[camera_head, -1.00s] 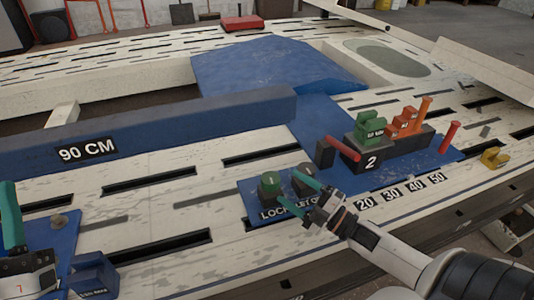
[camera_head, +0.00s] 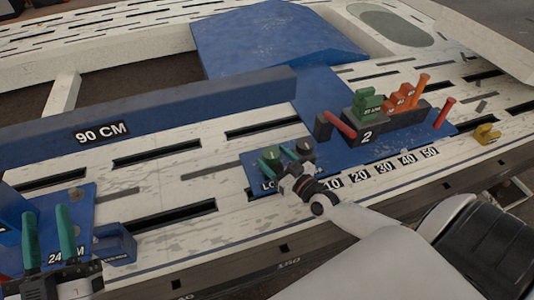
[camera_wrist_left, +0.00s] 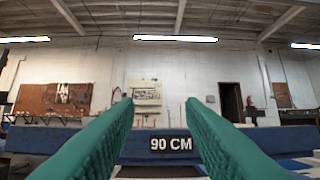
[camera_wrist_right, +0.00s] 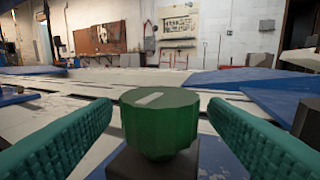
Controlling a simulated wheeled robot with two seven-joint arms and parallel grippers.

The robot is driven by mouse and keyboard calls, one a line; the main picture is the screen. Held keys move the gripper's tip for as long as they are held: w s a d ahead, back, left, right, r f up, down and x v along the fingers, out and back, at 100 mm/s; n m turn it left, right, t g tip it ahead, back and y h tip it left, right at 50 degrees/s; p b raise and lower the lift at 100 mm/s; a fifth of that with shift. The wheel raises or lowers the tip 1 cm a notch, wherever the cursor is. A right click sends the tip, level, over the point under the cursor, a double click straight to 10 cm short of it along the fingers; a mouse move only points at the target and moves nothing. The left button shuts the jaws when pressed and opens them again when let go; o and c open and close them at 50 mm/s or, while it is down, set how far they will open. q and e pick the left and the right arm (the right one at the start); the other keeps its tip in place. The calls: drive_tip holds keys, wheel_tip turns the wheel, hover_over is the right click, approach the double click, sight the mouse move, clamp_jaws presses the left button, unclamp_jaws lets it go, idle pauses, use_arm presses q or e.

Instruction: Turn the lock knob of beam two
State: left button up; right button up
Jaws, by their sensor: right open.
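The green lock knob (camera_head: 272,151) stands upright on the blue plate marked LOCK (camera_head: 253,170), beside a grey knob (camera_head: 305,147). My right gripper (camera_head: 275,158) is open at the green knob. In the right wrist view the green knob (camera_wrist_right: 160,130) sits midway between the spread fingers (camera_wrist_right: 160,112), with a gap on each side. A pale mark lies on its top, and it rests on a dark block. The block marked 2 (camera_head: 367,138) is to the right. My left gripper (camera_head: 48,218) is open and empty at the lower left.
A blue beam marked 90 CM (camera_head: 190,107) runs behind the knobs. Red levers (camera_head: 340,124) and green and orange blocks (camera_head: 367,107) stand right of my right gripper. A yellow piece (camera_head: 486,135) lies farther right. Another blue fixture (camera_head: 116,243) is near my left gripper.

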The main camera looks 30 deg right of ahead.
sight(267, 152)
use_arm(q)
drive_tip(key=shift+s+r+t+h+b, duration=0.25)
drive_tip(key=shift+s+r+t, duration=0.3)
drive_tip(key=shift+r+t, duration=0.15)
drive_tip(key=shift+s+r+t+h+b, duration=0.1)
drive_tip(key=shift+s+r+t+h, duration=0.15)
drive_tip(key=shift+s+r+t, duration=0.45)
use_arm(e)
drive_tip(key=shift+w+a, duration=0.15)
drive_tip(key=shift+w, duration=0.8)
drive_tip(key=shift+w+a, duration=0.1)
drive_tip(key=shift+w, duration=0.85)
use_arm(q)
drive_tip(key=shift+w+r, duration=0.1)
drive_tip(key=shift+w, duration=0.05)
use_arm(e)
drive_tip(key=shift+c, duration=0.4)
